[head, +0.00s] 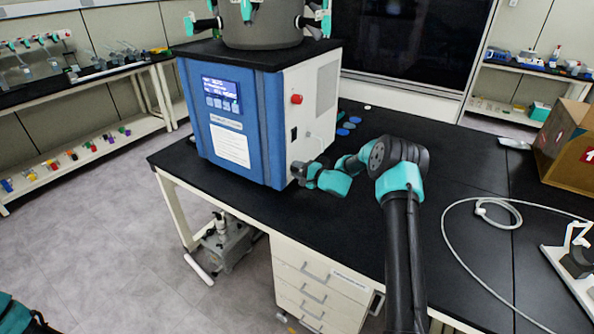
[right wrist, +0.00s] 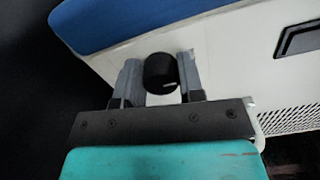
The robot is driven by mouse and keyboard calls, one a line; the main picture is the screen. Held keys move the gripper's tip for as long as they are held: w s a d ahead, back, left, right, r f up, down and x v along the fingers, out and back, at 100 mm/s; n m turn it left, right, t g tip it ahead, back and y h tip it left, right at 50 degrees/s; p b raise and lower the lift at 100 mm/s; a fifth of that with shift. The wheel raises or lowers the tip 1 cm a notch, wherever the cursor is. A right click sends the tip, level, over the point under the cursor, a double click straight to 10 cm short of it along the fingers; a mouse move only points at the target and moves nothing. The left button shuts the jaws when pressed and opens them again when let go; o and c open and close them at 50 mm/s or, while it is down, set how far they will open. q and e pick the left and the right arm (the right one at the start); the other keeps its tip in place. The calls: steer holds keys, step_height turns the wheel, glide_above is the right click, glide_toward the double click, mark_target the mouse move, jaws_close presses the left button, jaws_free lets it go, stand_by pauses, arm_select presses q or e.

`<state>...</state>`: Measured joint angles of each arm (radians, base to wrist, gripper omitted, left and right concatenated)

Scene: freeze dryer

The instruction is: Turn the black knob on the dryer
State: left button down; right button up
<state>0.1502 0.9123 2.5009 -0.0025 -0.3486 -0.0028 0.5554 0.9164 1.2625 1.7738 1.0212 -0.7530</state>
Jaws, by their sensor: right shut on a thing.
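The freeze dryer (head: 232,130) is a blue and white box on the black bench, with a lit display on its blue front. The black knob (right wrist: 160,73) is on its white side panel, near the blue front edge, and shows in the right wrist view between my fingers. My right gripper (right wrist: 160,80) is shut on the knob, one grey finger on each side. In the head view my right gripper (head: 299,170) is at the low front corner of the white side and hides the knob. My left gripper is not in view; only a bit of teal and black shows at the bottom left.
A red knob (head: 296,99) sits higher on the white side. Blue round caps (head: 348,125) lie behind my arm. A white cable (head: 492,205) curls on the bench at right, near a cardboard box (head: 568,145). The bench front left of my arm is clear.

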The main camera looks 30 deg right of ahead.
steer(key=o, duration=0.9)
steer(key=v, duration=1.7)
steer(key=shift+s+d, duration=0.1)
steer(key=shift+s, duration=0.1)
